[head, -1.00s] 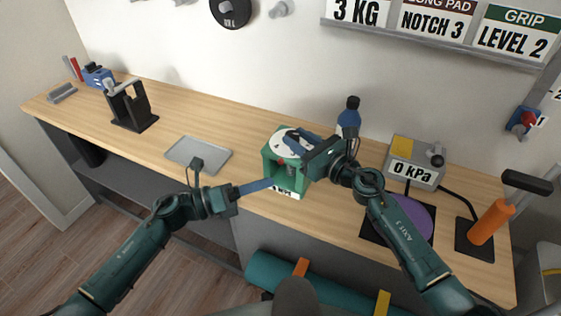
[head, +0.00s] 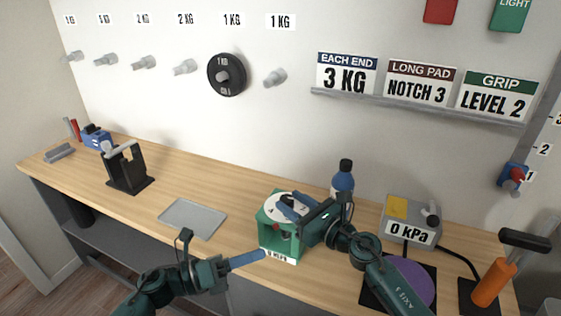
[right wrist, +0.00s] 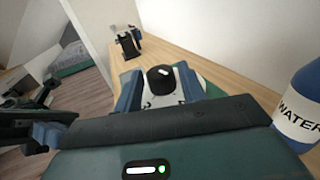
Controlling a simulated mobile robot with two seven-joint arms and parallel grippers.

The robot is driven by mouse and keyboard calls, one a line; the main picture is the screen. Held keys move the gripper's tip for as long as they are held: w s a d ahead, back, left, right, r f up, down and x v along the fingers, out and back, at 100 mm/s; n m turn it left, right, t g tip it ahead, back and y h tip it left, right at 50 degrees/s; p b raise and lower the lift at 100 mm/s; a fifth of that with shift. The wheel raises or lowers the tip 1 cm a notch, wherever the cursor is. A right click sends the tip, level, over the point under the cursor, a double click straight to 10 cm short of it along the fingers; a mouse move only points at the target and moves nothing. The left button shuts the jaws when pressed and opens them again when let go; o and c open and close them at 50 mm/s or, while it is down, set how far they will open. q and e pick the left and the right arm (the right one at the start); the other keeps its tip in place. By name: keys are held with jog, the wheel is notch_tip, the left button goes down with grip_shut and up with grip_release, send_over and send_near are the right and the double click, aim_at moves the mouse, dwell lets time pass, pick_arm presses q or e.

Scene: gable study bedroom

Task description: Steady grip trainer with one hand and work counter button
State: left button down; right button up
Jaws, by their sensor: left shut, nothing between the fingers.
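The grip trainer (head: 268,222) is a green open-fronted box on the bench, with a white dial (head: 273,206), a black knob and a front label whose text is unclear. The knob (right wrist: 160,78), with a white mark, shows in the right wrist view. My right gripper (head: 290,205) reaches over the top from the right, its blue fingers close on both sides of the knob. My left gripper (head: 263,253) is shut and empty, its tip by the trainer's lower front left edge. I cannot make out the counter button clearly; a small red part shows inside the front.
A grey tray (head: 192,219) lies left of the trainer, with a black stand (head: 128,170) beyond. A blue water bottle (head: 343,182) stands behind the trainer. A 0 kPa gauge box (head: 411,216), purple disc (head: 408,284) and orange-handled device (head: 492,283) are at right.

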jog(key=o, duration=0.3)
